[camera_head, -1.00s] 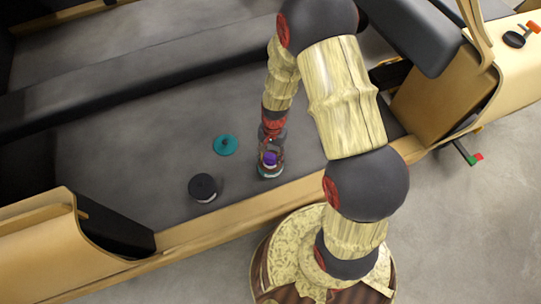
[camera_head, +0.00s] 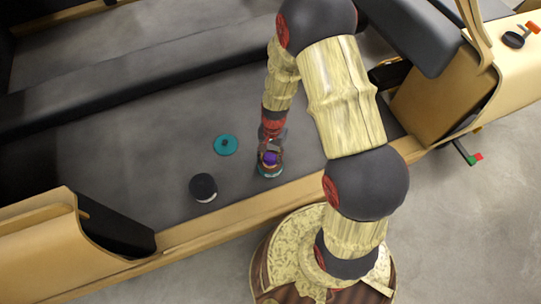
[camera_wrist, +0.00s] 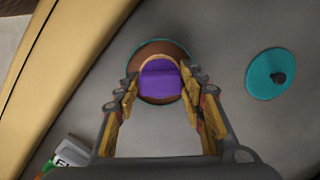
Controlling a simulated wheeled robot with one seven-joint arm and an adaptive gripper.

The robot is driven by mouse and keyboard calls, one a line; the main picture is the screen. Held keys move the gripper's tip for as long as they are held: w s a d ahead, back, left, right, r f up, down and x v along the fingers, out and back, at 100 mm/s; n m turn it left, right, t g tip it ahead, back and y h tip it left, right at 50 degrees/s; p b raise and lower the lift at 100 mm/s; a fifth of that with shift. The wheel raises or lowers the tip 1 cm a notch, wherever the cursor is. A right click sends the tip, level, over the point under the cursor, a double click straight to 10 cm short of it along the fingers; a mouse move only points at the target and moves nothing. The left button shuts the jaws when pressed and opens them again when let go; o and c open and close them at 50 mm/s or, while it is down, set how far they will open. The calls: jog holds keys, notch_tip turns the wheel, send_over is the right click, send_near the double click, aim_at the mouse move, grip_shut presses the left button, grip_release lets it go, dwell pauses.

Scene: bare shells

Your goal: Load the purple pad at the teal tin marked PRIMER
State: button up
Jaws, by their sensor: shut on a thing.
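The teal tin (camera_head: 270,174) stands upright on the grey floor of the tray-like bed, with its mouth open. In the wrist view its thin teal rim (camera_wrist: 160,41) circles a brown inside. No PRIMER marking is legible. My gripper (camera_wrist: 159,82) points down at the tin and is shut on the purple pad (camera_wrist: 160,81). The pad also shows in the head view (camera_head: 270,158), at the mouth of the tin. A tan rounded edge borders the pad. I cannot tell how deep the pad sits or whether it touches the tin.
A teal lid (camera_head: 226,145) with a dark knob lies flat beside the tin. A dark-topped jar (camera_head: 203,187) stands to its left. A white and green labelled thing (camera_wrist: 67,155) sits at lower left in the wrist view. The wooden front edge (camera_head: 220,227) runs close by.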

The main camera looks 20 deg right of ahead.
aim_at(270, 156)
jog(key=shift+r+p, duration=3.1)
jog(key=shift+r, duration=0.35)
